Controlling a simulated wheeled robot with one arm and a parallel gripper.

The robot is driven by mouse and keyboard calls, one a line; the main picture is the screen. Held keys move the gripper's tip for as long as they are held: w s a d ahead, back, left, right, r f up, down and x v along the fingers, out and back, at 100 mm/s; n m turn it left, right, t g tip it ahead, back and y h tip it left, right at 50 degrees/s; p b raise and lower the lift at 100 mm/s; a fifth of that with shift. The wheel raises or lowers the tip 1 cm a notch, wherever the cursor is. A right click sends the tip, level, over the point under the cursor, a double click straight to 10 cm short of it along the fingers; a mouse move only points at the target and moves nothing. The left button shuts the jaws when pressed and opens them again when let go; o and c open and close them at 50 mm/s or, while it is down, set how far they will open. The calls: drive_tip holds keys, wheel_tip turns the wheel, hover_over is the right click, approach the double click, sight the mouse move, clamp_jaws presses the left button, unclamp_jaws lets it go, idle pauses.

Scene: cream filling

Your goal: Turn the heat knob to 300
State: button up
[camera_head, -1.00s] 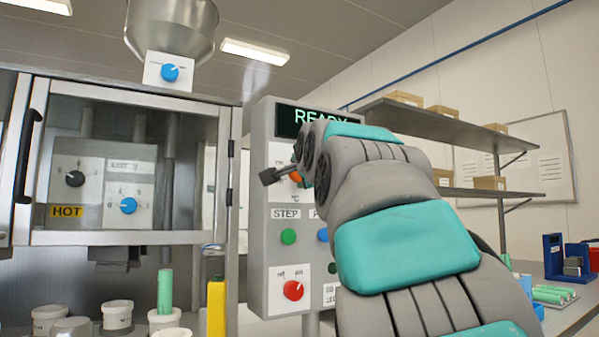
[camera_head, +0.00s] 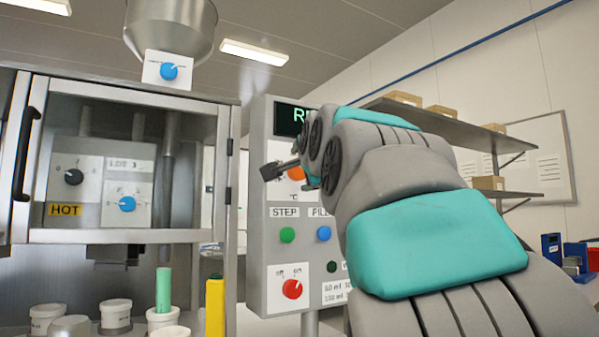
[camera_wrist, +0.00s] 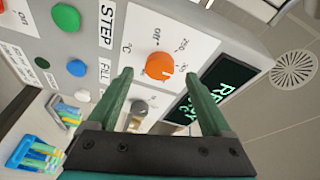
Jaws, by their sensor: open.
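The heat knob is the orange dial (camera_wrist: 160,66) on a white plate marked °C, upright in the middle of the wrist view. A small white pointer mark shows on its lower right side; the scale numbers are too blurred to read surely. In the head view the orange knob (camera_head: 296,173) is partly hidden behind my gripper (camera_head: 271,171). My gripper (camera_wrist: 157,77) is open, with its two green fingers on either side of the knob in the wrist view. I cannot tell whether they touch it. Nothing is held.
The control panel also has a dark display (camera_head: 290,120), a green STEP button (camera_head: 287,235), a blue FILL button (camera_head: 323,233) and a red knob (camera_head: 292,289). A grey knob (camera_wrist: 140,107) shows near the fingers. A glass-fronted cabinet (camera_head: 125,237) stands left.

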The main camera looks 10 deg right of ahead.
drive_tip(key=shift+s+f, duration=0.1)
drive_tip(key=shift+s, duration=2.2)
